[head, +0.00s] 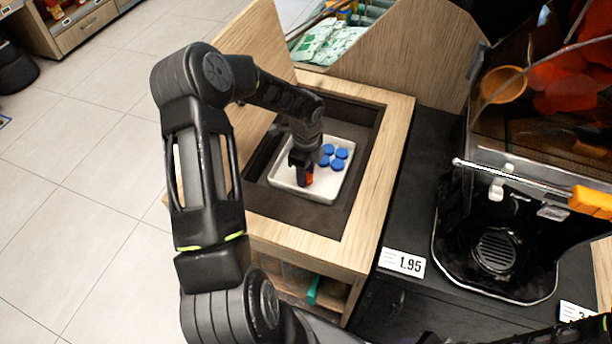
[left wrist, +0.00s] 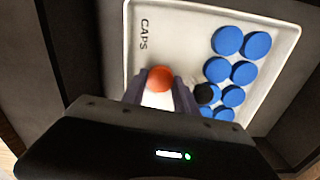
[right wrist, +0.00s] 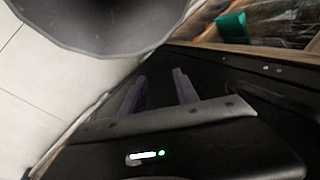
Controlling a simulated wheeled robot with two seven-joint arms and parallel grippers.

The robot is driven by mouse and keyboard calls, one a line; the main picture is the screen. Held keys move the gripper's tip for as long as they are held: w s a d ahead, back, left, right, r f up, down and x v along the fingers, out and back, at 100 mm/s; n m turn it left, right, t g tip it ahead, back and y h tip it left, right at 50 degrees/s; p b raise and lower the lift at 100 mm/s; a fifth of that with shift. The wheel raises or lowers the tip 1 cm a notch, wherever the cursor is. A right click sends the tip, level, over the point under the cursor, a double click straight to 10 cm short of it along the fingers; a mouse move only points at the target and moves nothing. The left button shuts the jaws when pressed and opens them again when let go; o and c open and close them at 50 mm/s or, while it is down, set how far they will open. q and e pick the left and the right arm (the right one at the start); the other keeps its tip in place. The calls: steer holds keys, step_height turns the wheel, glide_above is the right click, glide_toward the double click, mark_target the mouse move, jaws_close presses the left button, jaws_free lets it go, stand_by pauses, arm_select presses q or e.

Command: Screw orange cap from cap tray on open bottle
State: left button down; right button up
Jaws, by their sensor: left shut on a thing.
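The white cap tray (head: 328,187) lies in the recess of the wooden stand; in the left wrist view the tray (left wrist: 178,38) is marked "CAPS". My left gripper (head: 303,172) reaches down into it. In the left wrist view the left gripper (left wrist: 161,88) is shut on the orange cap (left wrist: 159,78), which sits between its fingertips. The orange cap (head: 308,180) is partly hidden by the gripper in the head view. My right gripper (right wrist: 160,82) is open and empty in the right wrist view. I see no bottle for certain.
Several blue caps (left wrist: 243,72) fill the tray's other side. A dark round piece (left wrist: 206,93) beside the left finger is unclear. The wooden frame (head: 385,150) borders the recess. The juicer (head: 497,245) stands on the black counter at right. Price tag (head: 403,263) fronts it.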

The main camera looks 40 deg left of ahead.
arm_select(q)
step_height(320, 180, up, 9)
stand_by(0.3)
steer(key=shift+f, duration=0.1)
stand_by(0.4)
steer(key=w+d+r+n, duration=0.2)
steer(key=d+r+n, duration=0.2)
steer(key=d+n, duration=0.4)
steer(key=w+d+r+n, duration=0.3)
steer(key=d+n, duration=0.4)
steer(key=d, duration=0.5)
steer(key=shift+d+r+n, duration=0.2)
steer(key=shift+r+n, duration=0.2)
steer(key=shift+r, duration=0.5)
